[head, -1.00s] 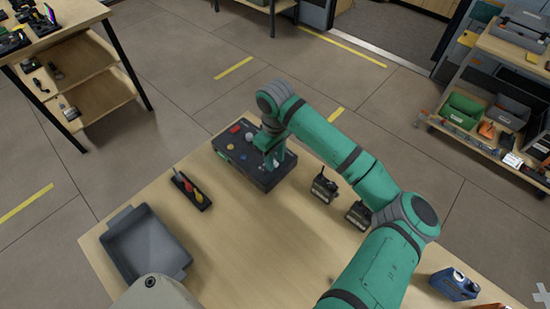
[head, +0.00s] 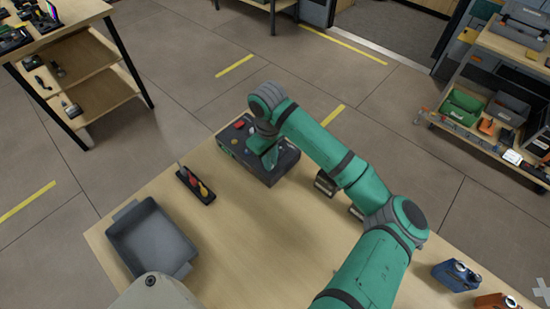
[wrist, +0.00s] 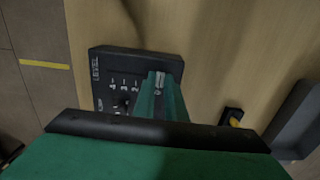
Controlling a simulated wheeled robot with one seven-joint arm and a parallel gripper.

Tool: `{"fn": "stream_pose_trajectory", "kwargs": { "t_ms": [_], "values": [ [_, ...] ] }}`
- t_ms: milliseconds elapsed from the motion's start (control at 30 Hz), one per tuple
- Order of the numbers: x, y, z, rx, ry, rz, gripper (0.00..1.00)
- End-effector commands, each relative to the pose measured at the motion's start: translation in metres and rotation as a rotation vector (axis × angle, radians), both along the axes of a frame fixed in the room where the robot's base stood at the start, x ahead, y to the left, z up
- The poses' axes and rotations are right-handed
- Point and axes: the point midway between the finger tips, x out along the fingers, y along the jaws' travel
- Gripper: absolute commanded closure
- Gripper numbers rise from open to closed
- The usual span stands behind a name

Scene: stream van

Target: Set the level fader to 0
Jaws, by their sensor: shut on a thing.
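The dark control box (head: 285,165) stands at the far edge of the wooden table, with a red button (head: 239,124) and knobs on top. In the wrist view the box (wrist: 120,56) shows a LEVEL label (wrist: 95,68) and a row of scale marks. My gripper (head: 269,163) is down at the top of the box. In the wrist view my gripper (wrist: 159,82) is shut at the box's right part, with a small light piece between the fingertips. That looks like the fader's cap, mostly hidden. I cannot read the fader's setting.
A grey tray (head: 118,238) and a small holder with red and yellow pieces (head: 196,186) are to the left. Dark devices (head: 325,184) stand right of the box, partly behind my arm. The table's middle is clear.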

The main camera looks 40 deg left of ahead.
Motion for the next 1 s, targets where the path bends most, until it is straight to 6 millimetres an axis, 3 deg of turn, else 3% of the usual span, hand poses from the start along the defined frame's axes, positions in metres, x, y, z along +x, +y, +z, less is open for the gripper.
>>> {"fn": "stream_pose_trajectory", "kwargs": {
  "t_ms": [167,200,267,667,1000],
  "values": [
    [-0.006,0.0,-0.001,0.004,0.016,0.009,1.0],
    [-0.006,-0.001,-0.001,0.004,0.016,0.008,0.82],
    [-0.005,-0.002,-0.001,0.005,0.016,0.005,0.7],
    [-0.001,-0.005,0.007,0.005,0.011,-0.003,0.7],
    [-0.002,-0.003,0.067,0.006,0.009,0.0,0.7]
  ]
}}
